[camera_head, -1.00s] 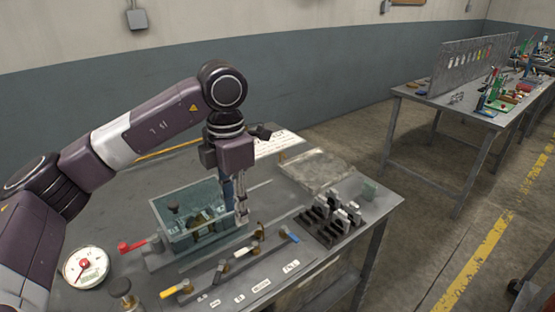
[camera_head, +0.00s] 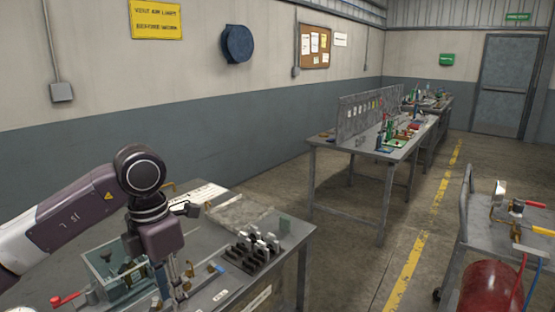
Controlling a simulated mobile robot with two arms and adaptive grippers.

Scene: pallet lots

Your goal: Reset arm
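My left arm comes in from the left edge, with its wrist raised over the near workbench (camera_head: 290,240). My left gripper (camera_head: 172,290) points down in front of a green-grey open box (camera_head: 103,262) on that bench. Its fingers are small and partly lost against the parts behind, so I cannot tell whether they are open or shut. My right gripper is not in view.
A black rack (camera_head: 243,256) with grey pieces stands right of my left gripper. A red-handled valve (camera_head: 70,298) is at lower left. A second bench (camera_head: 330,146) stands further back. A cart (camera_head: 510,235) with a red tank (camera_head: 490,290) is at right. Floor between is clear.

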